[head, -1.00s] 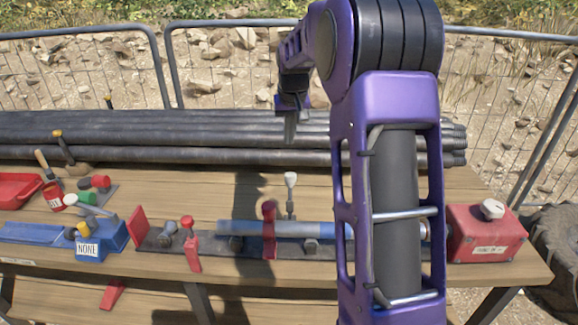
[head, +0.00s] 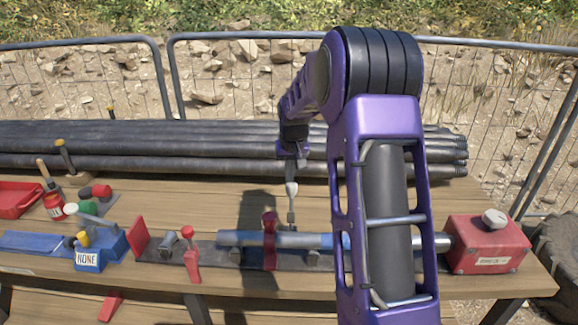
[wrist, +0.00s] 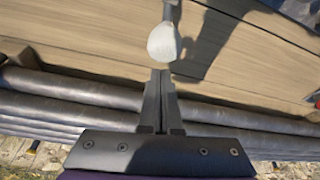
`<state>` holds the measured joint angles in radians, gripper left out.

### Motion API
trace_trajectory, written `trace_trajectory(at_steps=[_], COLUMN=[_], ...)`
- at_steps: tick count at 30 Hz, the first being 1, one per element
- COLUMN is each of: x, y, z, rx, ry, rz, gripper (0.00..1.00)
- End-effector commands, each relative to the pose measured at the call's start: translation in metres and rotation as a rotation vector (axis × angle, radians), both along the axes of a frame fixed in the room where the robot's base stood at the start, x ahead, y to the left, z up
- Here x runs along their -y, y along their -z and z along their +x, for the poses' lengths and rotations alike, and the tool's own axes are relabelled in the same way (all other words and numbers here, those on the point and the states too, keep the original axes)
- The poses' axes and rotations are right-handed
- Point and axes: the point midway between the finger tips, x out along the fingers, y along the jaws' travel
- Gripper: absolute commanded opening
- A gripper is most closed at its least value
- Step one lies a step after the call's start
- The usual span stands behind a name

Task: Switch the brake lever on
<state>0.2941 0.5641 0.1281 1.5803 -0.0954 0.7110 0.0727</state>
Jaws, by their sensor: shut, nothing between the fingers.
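A lever with a white knob (head: 291,188) stands upright behind the blue-grey pipe on the bench. I take it to be the brake lever, but no readable label confirms this. The knob also shows in the wrist view (wrist: 164,42), just beyond the fingertips. My gripper (head: 290,160) is above the knob and slightly behind it in the head view. In the wrist view its two fingers (wrist: 160,74) are pressed together and empty. The tips are very close to the knob; I cannot tell whether they touch it.
A blue-grey pipe (head: 262,240) lies in a red clamp (head: 270,250) in front of the lever. A red box (head: 478,235) with a white knob is at the right. Black pipes (head: 230,160) are stacked behind. Blue fixtures (head: 110,240) and tools lie at the left.

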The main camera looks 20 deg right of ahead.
Motion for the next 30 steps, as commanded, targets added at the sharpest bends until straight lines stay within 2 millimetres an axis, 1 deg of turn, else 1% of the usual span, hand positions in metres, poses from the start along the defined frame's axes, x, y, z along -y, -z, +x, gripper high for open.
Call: trace_trajectory(at_steps=[1, 3, 7, 20, 30], x=[-0.001, -0.002, -0.003, -0.003, 0.008], y=[0.0, 0.0, 0.0, 0.0, -0.001], z=[-0.006, -0.01, -0.015, -0.015, -0.016], rx=[-0.002, -0.002, -0.001, 0.001, 0.034], ry=[0.0, 0.0, 0.0, 0.0, 0.0], rz=[0.0, 0.0, 0.0, 0.0, -0.014], gripper=[0.0, 0.0, 0.0, 0.0, 0.0])
